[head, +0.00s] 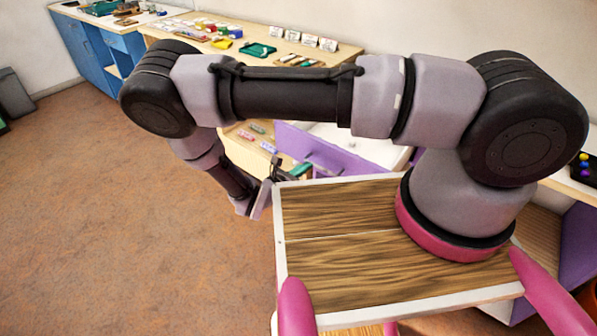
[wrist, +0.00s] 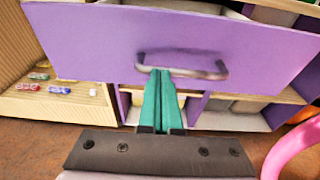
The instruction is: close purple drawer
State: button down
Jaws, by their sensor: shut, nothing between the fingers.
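The purple drawer (wrist: 100,40) stands pulled out from its cabinet, its front filling the upper part of the wrist view. It also shows in the head view (head: 345,161), beyond my wooden-topped base and partly hidden by my arm. Its dark handle (wrist: 185,67) runs across the middle of the front. My gripper (wrist: 165,72) is shut and empty, with its green fingertips at the left part of the handle; I cannot tell whether they touch it. In the head view my gripper (head: 277,166) is small and close to the drawer front's left end.
A wooden shelf (wrist: 45,104) with small coloured items lies left of the drawer. The long worktop (head: 190,38) above holds a green tray (head: 258,50), white cards and small parts. Blue cabinets (head: 85,50) stand far left. The brown floor at left is clear.

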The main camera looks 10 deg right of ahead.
jog(key=shift+w+d, duration=0.1)
dwell(0.3)
send_over(345, 142)
jog(key=shift+s+a, duration=0.4)
jog(key=shift+a, duration=0.05)
jog(key=shift+w+d+r, duration=0.1)
jog(key=shift+w+d, duration=0.2)
jog(key=shift+w+d+r, duration=0.1)
